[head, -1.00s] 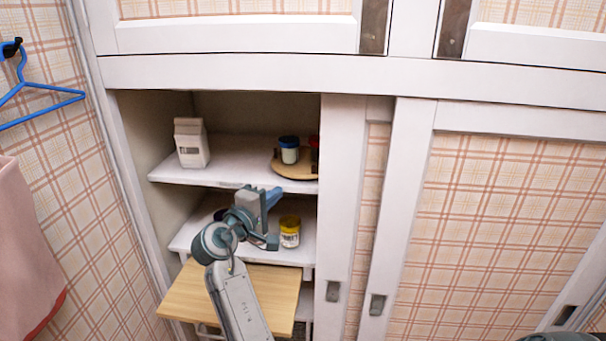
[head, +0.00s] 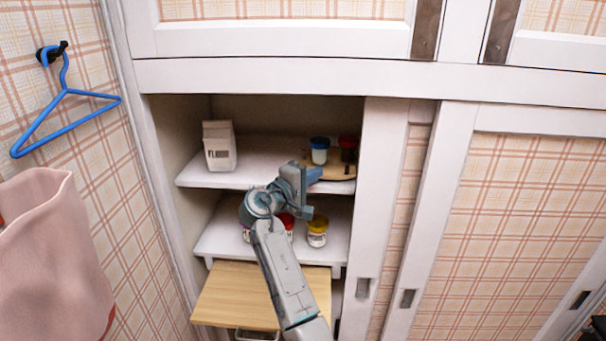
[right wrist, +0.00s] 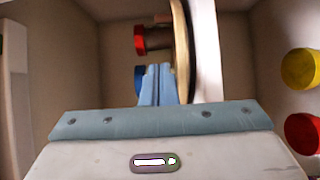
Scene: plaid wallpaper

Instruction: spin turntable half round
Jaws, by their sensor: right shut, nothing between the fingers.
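The round wooden turntable (head: 343,174) lies on the upper shelf at its right side, partly behind the cabinet's white door frame. A blue-lidded jar (head: 320,150) and a red-lidded jar (head: 348,148) stand on it. In the right wrist view the turntable (right wrist: 181,45) shows edge-on, with the red-lidded jar (right wrist: 140,40) and the blue-lidded jar (right wrist: 140,78) beside it. My right gripper (head: 314,175) is shut and empty at the turntable's front left edge. Its blue fingers (right wrist: 155,85) are close to the rim; I cannot tell whether they touch. My left gripper is not in view.
A white carton (head: 220,147) stands at the left of the upper shelf (head: 250,178). On the lower shelf are a yellow-lidded jar (head: 317,232) and a red-lidded jar (head: 287,222). A wooden board (head: 250,295) juts out below. A blue hanger (head: 65,100) hangs at left.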

